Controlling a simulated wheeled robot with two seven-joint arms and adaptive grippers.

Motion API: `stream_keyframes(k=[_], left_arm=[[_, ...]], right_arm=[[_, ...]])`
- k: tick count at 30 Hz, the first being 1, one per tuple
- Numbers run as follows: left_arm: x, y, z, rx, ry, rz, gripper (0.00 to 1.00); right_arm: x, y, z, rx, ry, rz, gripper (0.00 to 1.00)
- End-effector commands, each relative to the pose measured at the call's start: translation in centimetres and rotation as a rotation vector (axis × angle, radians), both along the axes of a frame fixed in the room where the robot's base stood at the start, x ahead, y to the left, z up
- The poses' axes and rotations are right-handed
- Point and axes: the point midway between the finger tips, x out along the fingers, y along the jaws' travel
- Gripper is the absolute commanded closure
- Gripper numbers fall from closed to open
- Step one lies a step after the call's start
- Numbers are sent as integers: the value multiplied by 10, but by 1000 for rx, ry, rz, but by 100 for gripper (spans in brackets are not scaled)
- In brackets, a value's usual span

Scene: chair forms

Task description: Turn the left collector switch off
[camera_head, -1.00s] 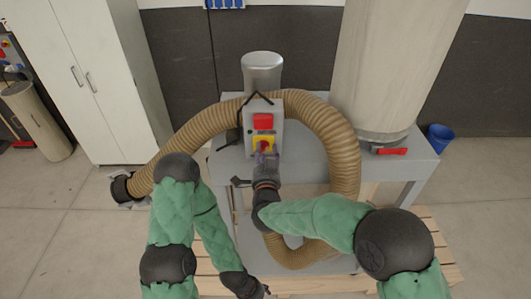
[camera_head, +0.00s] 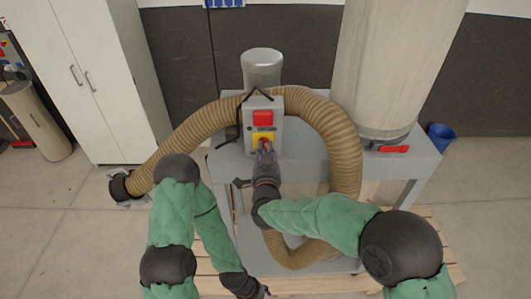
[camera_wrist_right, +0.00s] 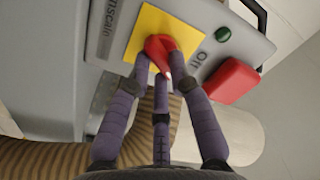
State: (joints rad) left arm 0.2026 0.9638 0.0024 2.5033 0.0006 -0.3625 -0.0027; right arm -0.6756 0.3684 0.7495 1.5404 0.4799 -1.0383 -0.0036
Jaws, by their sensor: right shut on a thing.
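The collector switch box (camera_head: 248,108) is a grey panel on the machine in the middle of the head view. It carries a red block (camera_head: 263,118) at the top and a yellow plate (camera_head: 256,137) below. In the right wrist view, a red rotary switch knob (camera_wrist_right: 160,46) sits on the yellow plate (camera_wrist_right: 133,35). My right gripper (camera_head: 264,150) is at the knob; in the right wrist view its purple fingers (camera_wrist_right: 160,72) are shut around the knob. "Off" lettering shows beside it. My left gripper (camera_head: 264,291) hangs low near the pallet; its fingers are too small to read.
A ribbed tan hose (camera_head: 343,140) loops around the box. A large pale collector bag (camera_head: 390,70) stands at right, with a red handle (camera_head: 394,149) beneath. A green button (camera_wrist_right: 223,34) and red block (camera_wrist_right: 232,80) sit near the knob. A white cabinet (camera_head: 85,70) stands left.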

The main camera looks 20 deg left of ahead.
Motion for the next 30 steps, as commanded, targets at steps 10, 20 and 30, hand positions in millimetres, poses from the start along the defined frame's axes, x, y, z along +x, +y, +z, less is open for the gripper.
stream_keyframes(k=[10, 20, 30], left_arm=[[0, 0, -12, 0, 0, 0, 39], [0, 0, -14, 0, 0, 0, 39], [0, 0, -14, 0, 0, 0, 39]], right_arm=[[0, 0, 0, -283, -80, 0, 100], [-1, 1, 2, -474, -134, 0, 100], [-1, 1, 2, -543, -154, 0, 100]])
